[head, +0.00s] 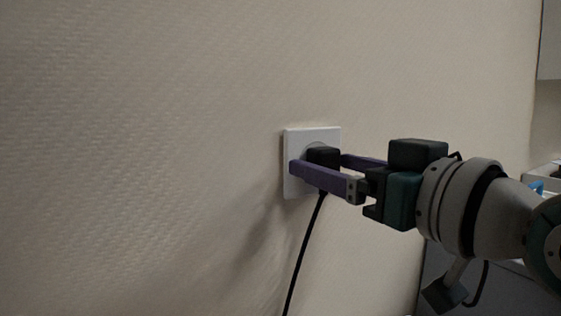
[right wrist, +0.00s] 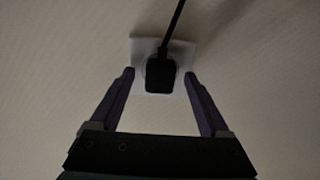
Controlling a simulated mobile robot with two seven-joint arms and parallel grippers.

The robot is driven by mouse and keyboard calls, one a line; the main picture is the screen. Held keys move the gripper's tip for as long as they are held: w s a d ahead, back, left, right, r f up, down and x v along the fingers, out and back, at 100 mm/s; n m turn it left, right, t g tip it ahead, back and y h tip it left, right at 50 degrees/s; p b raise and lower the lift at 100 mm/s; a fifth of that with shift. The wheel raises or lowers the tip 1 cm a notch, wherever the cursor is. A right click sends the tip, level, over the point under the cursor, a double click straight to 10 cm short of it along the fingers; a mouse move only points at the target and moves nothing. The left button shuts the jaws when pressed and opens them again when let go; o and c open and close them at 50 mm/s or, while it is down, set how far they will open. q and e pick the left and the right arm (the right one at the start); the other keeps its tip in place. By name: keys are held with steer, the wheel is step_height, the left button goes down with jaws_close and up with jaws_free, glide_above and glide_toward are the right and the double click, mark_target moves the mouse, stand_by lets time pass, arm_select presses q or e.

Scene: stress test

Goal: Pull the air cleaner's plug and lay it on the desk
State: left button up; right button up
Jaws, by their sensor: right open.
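The air cleaner's black plug (head: 323,155) sits in a white wall socket (head: 298,136), and its black cord (head: 304,245) hangs down the wall. My right gripper (head: 322,169) is at the socket with its two purple fingers on either side of the plug, open. In the right wrist view the plug (right wrist: 160,73) lies between and just beyond the fingertips of my right gripper (right wrist: 158,76), with a gap on both sides. The white socket plate (right wrist: 181,52) shows behind it. My left gripper is not in view. The air cleaner is not in view.
A textured beige wall (head: 140,120) fills most of the view and is bare around the socket. At the right edge, partly behind my right arm, are a pale surface with a small blue item (head: 537,187) and a dark grey panel (head: 432,270).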

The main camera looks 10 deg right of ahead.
steer(key=shift+p, duration=0.3)
stand_by(0.8)
steer(key=shift+p, duration=0.35)
steer(key=shift+c, duration=0.2)
stand_by(0.3)
jaws_close()
stand_by(0.5)
stand_by(0.4)
